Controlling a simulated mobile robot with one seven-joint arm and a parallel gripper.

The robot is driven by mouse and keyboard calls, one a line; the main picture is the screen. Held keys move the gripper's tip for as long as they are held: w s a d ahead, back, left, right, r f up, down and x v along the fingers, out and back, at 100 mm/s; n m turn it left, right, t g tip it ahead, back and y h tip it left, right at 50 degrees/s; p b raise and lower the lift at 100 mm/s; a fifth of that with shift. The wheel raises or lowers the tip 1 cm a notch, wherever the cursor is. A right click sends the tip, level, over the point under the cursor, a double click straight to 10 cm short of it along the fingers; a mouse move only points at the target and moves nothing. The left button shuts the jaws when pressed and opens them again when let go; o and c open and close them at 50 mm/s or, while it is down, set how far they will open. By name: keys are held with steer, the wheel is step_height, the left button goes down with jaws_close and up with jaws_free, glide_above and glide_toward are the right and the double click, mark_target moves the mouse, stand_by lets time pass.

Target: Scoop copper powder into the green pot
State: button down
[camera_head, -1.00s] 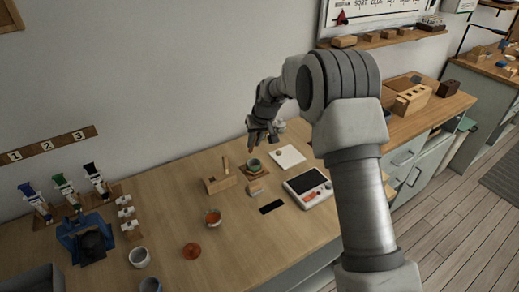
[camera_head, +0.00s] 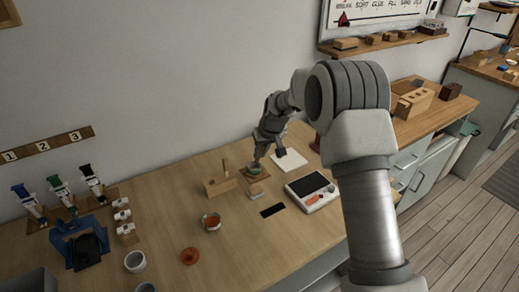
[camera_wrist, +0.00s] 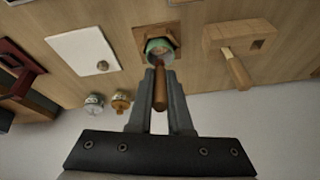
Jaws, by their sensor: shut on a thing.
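The green pot (camera_head: 255,169) stands on a small wooden square board (camera_head: 263,176) in the head view. It also shows in the wrist view (camera_wrist: 159,48), just beyond my fingertips. My gripper (camera_wrist: 160,82) is shut on a brown wooden-handled tool (camera_wrist: 160,95), whose handle lies between the fingers and points at the pot. The tool's far end is at or over the pot; I cannot tell whether it touches. In the head view my gripper (camera_head: 268,157) is right above and behind the pot. No copper powder can be clearly made out.
A wooden block holder with an upright handle (camera_head: 219,187) stands left of the pot. A white plate (camera_head: 290,161) and a scale (camera_head: 312,192) are to the right. Two small jars (camera_wrist: 95,103) (camera_wrist: 121,101) stand near the wall. A bowl with reddish contents (camera_head: 211,221) is nearer the front.

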mark_target(258, 159)
steer(key=shift+s+f, duration=0.1)
steer(key=shift+f, duration=0.4)
steer(key=shift+b+x, duration=1.25)
steer(key=shift+x, duration=0.65)
steer(key=shift+p+v, duration=0.9)
steer(key=shift+v, duration=1.6)
steer(key=shift+r, duration=0.1)
steer(key=shift+r+p, duration=1.45)
steer(key=shift+r, duration=0.95)
